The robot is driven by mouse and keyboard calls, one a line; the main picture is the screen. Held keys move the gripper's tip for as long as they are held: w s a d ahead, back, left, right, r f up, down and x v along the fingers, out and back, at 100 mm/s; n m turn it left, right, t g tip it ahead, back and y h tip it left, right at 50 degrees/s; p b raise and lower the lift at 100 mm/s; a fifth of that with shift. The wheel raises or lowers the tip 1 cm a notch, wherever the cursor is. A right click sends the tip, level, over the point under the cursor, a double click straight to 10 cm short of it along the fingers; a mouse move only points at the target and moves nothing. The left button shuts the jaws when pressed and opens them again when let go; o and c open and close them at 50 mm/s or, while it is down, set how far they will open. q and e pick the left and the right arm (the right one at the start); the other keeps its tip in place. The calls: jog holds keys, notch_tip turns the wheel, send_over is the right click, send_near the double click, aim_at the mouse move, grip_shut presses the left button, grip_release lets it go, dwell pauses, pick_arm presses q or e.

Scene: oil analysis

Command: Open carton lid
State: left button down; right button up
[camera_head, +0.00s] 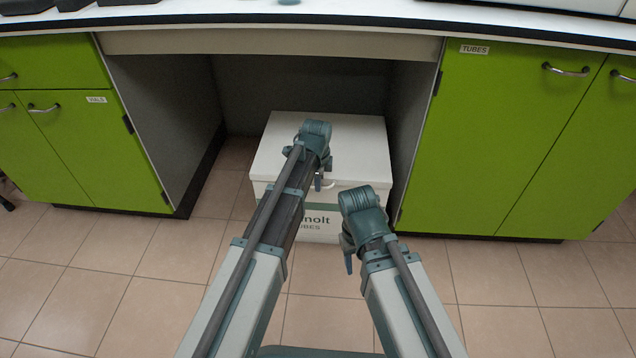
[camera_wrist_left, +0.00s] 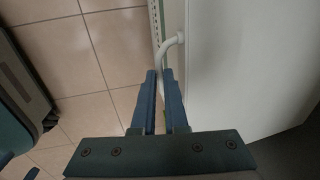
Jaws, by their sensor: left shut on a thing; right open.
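The white carton (camera_head: 362,150) stands on the floor under the bench, between the green cabinets. Its lid looks closed, and a green band and partly hidden lettering show on its front. The lid's white handle (camera_wrist_left: 176,42) sticks out from the lid's edge in the left wrist view. My left gripper (camera_head: 318,182) is at the front edge of the lid. In the left wrist view its blue fingertips (camera_wrist_left: 160,74) are shut on the handle. My right gripper (camera_head: 348,264) is open and empty, in front of the carton and lower down.
The bench top (camera_head: 330,20) overhangs the recess behind and above the carton. A green cabinet labelled TUBES (camera_head: 510,120) stands to the right, and another green cabinet (camera_head: 90,150) stands to the left. The tiled floor (camera_head: 130,270) is clear on both sides of my arms.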

pick_arm(q)
jog(key=w+r+p, duration=0.3)
jog(key=r+p, duration=0.5)
jog(key=r, duration=0.1)
jog(key=w+r+p, duration=0.3)
jog(key=r+p, duration=0.6)
jog(key=shift+w+r+p, duration=0.25)
jog(key=shift+r+p, duration=0.05)
jog(key=shift+r, duration=0.05)
jog(key=c, duration=0.9)
grip_release()
jog(key=shift+f, duration=0.1)
jog(key=shift+c, duration=0.2)
jog(key=shift+s+f, duration=0.1)
